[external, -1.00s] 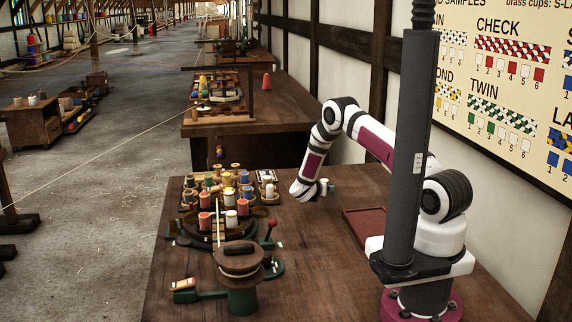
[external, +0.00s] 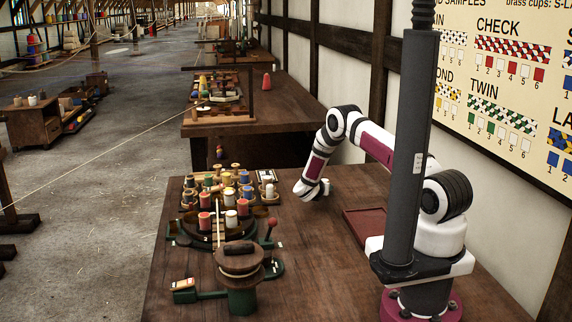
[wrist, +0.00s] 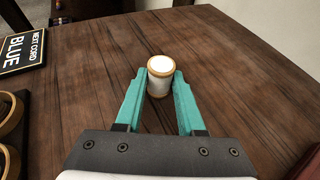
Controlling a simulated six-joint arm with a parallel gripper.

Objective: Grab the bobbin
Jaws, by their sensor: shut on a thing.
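A bobbin (wrist: 160,76) with white thread and light wooden ends stands at the far end of my gripper in the wrist view. My gripper (wrist: 161,83) has its two teal fingers on either side of the bobbin and is shut on it. The bobbin looks upright, and I cannot tell whether it touches the table. In the external view my gripper (external: 325,188) is low over the table, to the right of the bobbin rack, and the bobbin is hard to make out there.
A rack of coloured bobbins (external: 231,203) stands left of my gripper, with a green-based winder (external: 240,270) in front. A dark red tray (external: 366,226) lies to the right. A black sign reading BLUE (wrist: 22,45) is at the left in the wrist view. The middle table is clear.

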